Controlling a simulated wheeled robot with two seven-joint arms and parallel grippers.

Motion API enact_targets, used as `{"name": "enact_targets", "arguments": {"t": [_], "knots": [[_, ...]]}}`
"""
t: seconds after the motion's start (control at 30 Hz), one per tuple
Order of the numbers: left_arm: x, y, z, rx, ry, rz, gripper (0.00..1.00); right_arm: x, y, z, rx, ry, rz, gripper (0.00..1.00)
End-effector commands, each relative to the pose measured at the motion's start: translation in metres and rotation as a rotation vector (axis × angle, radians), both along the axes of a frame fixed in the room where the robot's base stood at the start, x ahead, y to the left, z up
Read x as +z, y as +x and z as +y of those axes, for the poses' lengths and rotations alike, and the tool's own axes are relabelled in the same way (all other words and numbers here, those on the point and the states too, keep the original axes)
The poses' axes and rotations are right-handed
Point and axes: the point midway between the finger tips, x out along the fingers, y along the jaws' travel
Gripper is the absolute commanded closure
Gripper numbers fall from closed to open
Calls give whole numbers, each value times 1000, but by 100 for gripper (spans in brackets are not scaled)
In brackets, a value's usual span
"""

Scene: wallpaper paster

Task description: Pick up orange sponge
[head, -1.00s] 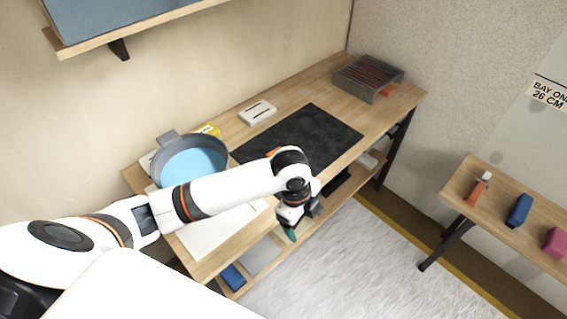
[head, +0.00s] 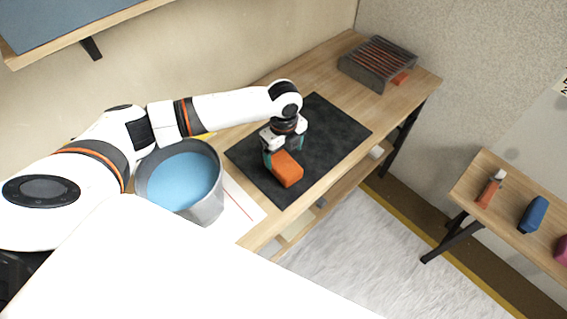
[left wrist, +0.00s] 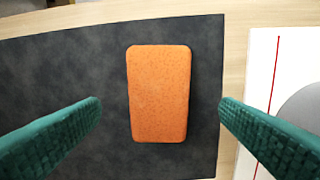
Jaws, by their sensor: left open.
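The orange sponge (head: 287,168) lies flat on the dark mat (head: 335,128) on the wooden table in the head view. It shows whole between the fingers in the left wrist view (left wrist: 159,93). My left gripper (head: 285,151) is open above the sponge, its teal fingers pointing down. In the left wrist view the two fingers (left wrist: 160,107) stand wide apart on either side, with mat showing between each finger and the sponge. My right gripper is not seen.
A grey bucket with blue inside (head: 182,182) stands left of the mat. A wire-topped grey box (head: 377,62) stands at the table's far right corner. A side bench holds an orange-red bottle (head: 489,189) and a blue block (head: 533,214).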

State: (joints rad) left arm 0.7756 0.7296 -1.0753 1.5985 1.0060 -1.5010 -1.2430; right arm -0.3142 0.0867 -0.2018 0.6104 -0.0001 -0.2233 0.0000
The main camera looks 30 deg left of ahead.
Motion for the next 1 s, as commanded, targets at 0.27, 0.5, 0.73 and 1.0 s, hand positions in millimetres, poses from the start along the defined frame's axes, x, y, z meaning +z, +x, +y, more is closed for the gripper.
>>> {"name": "enact_targets", "arguments": {"t": [0.27, 0.5, 0.73, 1.0], "knots": [[-23, -1, 0, 0, 1, 2, 15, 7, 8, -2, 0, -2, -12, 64], [-58, -2, 0, 1, 0, 1, 15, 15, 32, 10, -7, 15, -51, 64], [-65, -2, 0, -1, 1, -1, 15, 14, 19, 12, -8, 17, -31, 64], [-64, -2, 0, 0, 1, -1, 44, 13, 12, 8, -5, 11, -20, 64]]}}
